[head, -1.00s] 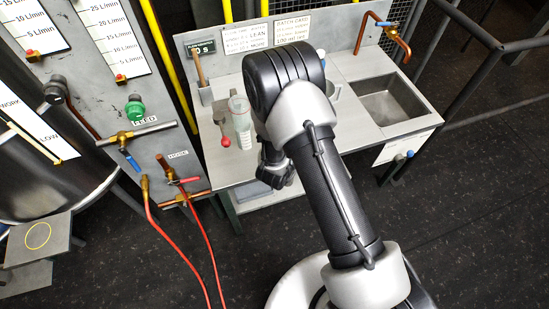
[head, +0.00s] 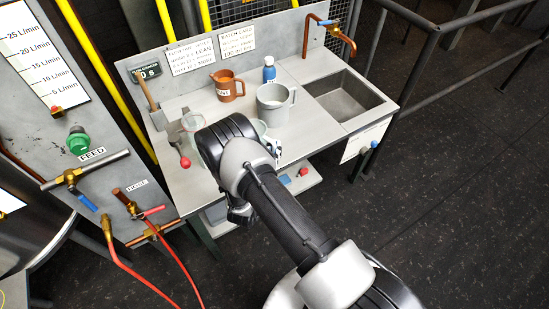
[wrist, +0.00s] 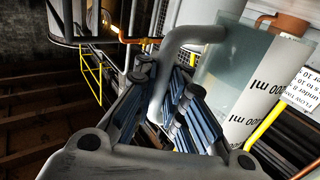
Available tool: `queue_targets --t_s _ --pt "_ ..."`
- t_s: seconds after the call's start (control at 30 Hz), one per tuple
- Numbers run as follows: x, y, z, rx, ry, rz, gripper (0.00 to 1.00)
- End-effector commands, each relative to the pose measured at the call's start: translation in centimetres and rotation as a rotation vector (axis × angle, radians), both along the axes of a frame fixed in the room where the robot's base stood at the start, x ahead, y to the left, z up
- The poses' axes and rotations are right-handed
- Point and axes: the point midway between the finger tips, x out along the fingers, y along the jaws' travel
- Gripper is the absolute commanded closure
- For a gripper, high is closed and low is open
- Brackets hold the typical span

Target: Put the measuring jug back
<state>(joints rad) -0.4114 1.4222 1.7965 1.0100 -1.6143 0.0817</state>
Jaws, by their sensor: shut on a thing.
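The measuring jug is clear and pale green, with a grey handle and black ml marking. In the wrist view the measuring jug (wrist: 255,85) fills the right side, and its lettering appears upside down. My gripper (wrist: 165,98) is shut on its handle, with the dark finger pads on either side. In the head view, part of what looks like this measuring jug (head: 265,137) shows just past my arm, over the bench's front part. My arm hides the gripper and most of the jug there. I cannot tell whether its base touches the bench.
The bench (head: 188,187) carries a grey jug (head: 273,104), a brown jug (head: 227,86), a blue bottle (head: 269,72) and a clear vessel (head: 193,124) near a red-knobbed lever (head: 185,162). A sink (head: 345,95) is at right. Pipes and valves stand at left.

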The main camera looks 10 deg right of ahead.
Motion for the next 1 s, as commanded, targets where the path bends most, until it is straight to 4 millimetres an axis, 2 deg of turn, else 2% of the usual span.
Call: queue_targets --t_s 0.27,0.67,0.7,1.0 --pt "0.0 0.0 -3.8 0.000 -0.001 0.000 1.00" --pt "0.0 0.0 -4.3 0.000 -0.002 0.000 1.00" --pt "0.0 0.0 -4.4 0.000 0.001 0.000 0.91" --pt "0.0 0.0 -4.3 0.000 0.001 0.000 0.71"
